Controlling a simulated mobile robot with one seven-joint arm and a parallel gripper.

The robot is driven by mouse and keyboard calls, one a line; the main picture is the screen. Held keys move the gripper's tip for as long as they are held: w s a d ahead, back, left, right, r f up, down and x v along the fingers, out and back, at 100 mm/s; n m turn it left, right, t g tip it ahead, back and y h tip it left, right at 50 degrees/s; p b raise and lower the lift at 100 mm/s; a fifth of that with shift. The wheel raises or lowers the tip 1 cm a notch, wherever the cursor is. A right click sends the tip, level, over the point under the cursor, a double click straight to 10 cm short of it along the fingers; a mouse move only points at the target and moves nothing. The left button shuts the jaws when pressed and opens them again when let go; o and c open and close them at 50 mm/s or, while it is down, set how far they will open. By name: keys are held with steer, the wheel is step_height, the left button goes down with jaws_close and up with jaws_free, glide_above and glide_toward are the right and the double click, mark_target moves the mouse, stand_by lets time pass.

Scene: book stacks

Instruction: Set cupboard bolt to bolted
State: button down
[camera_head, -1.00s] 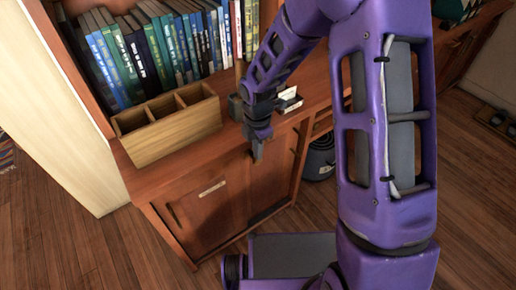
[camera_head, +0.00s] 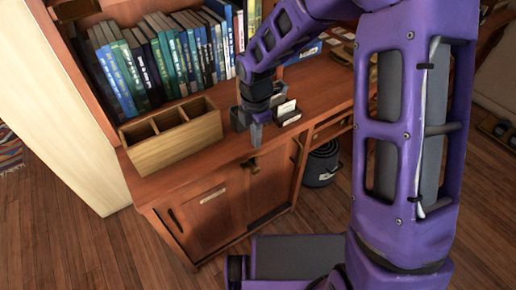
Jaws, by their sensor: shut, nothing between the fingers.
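The cupboard (camera_head: 190,230) is the reddish-brown wooden unit below the counter, with a pale label (camera_head: 212,195) on its left door. A small dark bolt (camera_head: 250,165) with a brassy tint sits near the top of the cupboard front, right of the label. It is too small to tell whether it is bolted. My gripper (camera_head: 257,145) points down at the counter's front edge, just above the bolt and apart from it in the picture. It is shut and empty.
A wooden box with compartments (camera_head: 172,148) stands on the counter at left, before a row of books (camera_head: 165,60). A small holder with white cards (camera_head: 287,112) is close right of my gripper. A dark pot (camera_head: 322,165) stands in the open space right of the cupboard.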

steer(key=shift+r, duration=1.75)
